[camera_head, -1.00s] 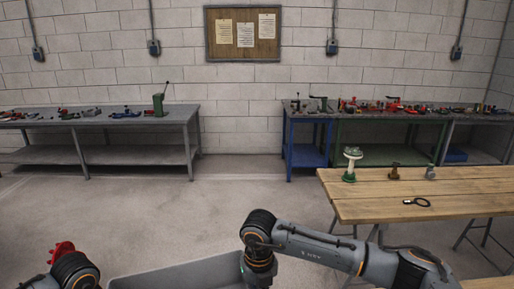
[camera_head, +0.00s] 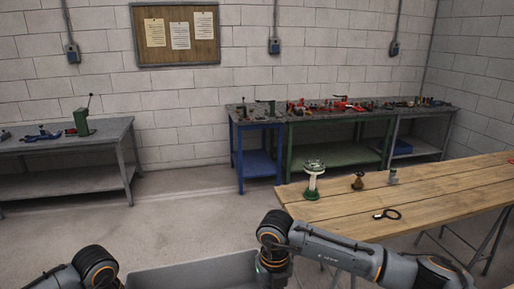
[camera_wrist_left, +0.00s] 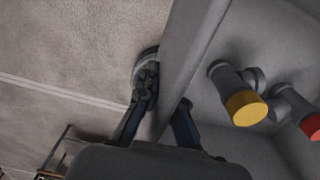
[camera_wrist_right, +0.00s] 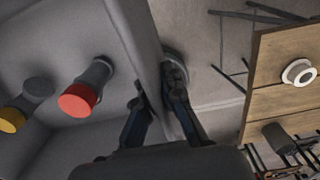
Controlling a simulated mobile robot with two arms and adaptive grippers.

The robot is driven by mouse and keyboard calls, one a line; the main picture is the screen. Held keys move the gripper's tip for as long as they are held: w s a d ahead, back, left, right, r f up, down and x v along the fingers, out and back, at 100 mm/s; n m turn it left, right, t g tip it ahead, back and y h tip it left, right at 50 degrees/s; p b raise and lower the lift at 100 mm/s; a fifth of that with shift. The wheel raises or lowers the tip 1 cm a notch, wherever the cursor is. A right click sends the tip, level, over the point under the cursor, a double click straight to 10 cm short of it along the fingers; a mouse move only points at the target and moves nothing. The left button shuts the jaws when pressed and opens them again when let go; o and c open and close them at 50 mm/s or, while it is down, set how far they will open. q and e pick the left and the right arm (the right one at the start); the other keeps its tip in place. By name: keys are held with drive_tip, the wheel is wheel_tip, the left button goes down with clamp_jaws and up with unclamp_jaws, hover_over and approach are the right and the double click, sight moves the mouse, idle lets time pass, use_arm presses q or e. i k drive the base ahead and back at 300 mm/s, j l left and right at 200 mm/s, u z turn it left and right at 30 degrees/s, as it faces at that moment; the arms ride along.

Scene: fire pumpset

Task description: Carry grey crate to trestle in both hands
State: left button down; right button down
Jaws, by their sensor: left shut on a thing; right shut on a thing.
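The grey crate (camera_head: 192,273) is at the bottom of the head view, between my two arms, its lower part out of the picture. My left gripper (camera_wrist_left: 165,108) is shut on one crate wall, a finger on each side of it. My right gripper (camera_wrist_right: 160,100) is shut on the opposite wall the same way. Inside the crate lie a grey fitting with a yellow end (camera_wrist_left: 245,106) and one with a red end (camera_wrist_right: 80,98). The trestle (camera_head: 440,193), a plank-topped table, stands at the right in the head view, beyond my right arm.
Workbenches (camera_head: 65,145) line the back wall. The floor (camera_head: 190,210) ahead is clear.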

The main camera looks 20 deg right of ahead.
sight(478, 172)
drive_tip(key=i+z, duration=0.1)
drive_tip(key=i, duration=3.6)
drive_tip(key=i+z, duration=0.15)
drive_tip(key=i, duration=0.35)
drive_tip(key=i+j+z, duration=0.1)
drive_tip(key=i, duration=0.35)
drive_tip(key=i+z, duration=0.45)
drive_tip(key=i+j+z, duration=0.4)
drive_tip(key=i+l+z, duration=0.15)
drive_tip(key=i+z, duration=0.75)
drive_tip(key=z, duration=0.15)
drive_tip(key=i+l+z, duration=0.15)
drive_tip(key=i+z, duration=0.55)
drive_tip(key=i, duration=0.25)
